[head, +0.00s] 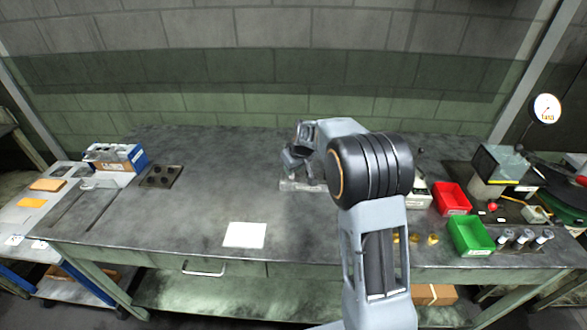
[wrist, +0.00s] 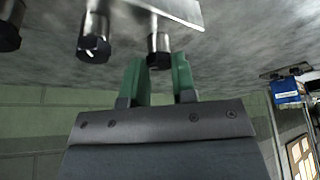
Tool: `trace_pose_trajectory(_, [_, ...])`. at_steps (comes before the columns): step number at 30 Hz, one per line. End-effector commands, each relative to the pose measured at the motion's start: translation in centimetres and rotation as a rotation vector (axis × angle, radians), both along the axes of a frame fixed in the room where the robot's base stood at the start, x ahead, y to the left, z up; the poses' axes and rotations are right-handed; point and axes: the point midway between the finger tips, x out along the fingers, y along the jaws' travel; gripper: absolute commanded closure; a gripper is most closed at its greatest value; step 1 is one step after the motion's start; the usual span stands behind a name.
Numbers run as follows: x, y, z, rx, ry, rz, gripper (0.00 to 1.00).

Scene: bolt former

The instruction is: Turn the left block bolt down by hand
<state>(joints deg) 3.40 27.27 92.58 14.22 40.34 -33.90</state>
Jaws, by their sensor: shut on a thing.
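The metal block (wrist: 185,10) shows at the top of the wrist view, which looks upside down. A dark-headed bolt (wrist: 158,50), the one at the blue box's side and so the left block bolt, sits between the green fingertips of my gripper (wrist: 158,68). The gripper is shut on its head. Two more bolts, a middle one (wrist: 94,40) and a farther one (wrist: 12,25), stand apart from the fingers. In the head view my gripper (head: 296,162) is over the block (head: 296,186), partly hidden by my arm; the bolts cannot be made out there.
A red bin (head: 452,198) and a green bin (head: 472,236) stand to the right on the bench. A white sheet (head: 245,235) lies in front. A blue box (head: 118,157) is at far left, beside a dark holed plate (head: 161,176).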

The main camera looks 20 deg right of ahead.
Motion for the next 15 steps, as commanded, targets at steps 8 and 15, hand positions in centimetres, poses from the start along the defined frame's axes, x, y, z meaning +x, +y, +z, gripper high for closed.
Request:
trace_pose_trajectory(8, [-0.03, 0.33, 0.14, -0.002, -0.002, -0.258, 0.98])
trace_pose_trajectory(15, [0.02, 0.53, -0.01, -0.001, -0.004, -0.486, 0.98])
